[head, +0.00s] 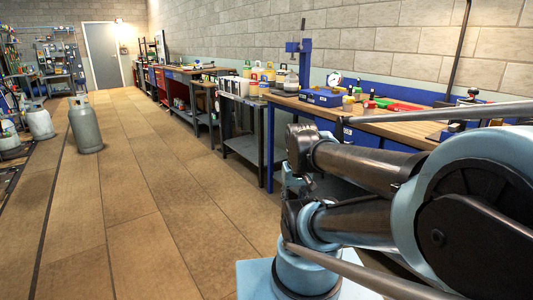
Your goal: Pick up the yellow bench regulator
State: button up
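I cannot clearly make out a yellow bench regulator. A small yellow item (357,91) stands on the wooden bench (411,122), too small to identify. A round white-faced gauge (334,79) stands behind the blue bins, and I cannot tell whether it belongs to a regulator. My folded arm fills the lower right and hides part of the bench. The small dark and light-blue part at its near end (296,184) may be my gripper, in front of the bench and below its top. Its fingers are too small and unclear to read.
Blue bins (322,97), a red tray (404,107) and a green item (383,102) sit on the bench. A grey-green cylinder (85,125) stands on the floor at left. The wooden floor between is clear.

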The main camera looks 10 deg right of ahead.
aim_at(348, 101)
jog(key=z, duration=0.45)
jog(key=i, duration=1.05)
jog(key=z, duration=0.45)
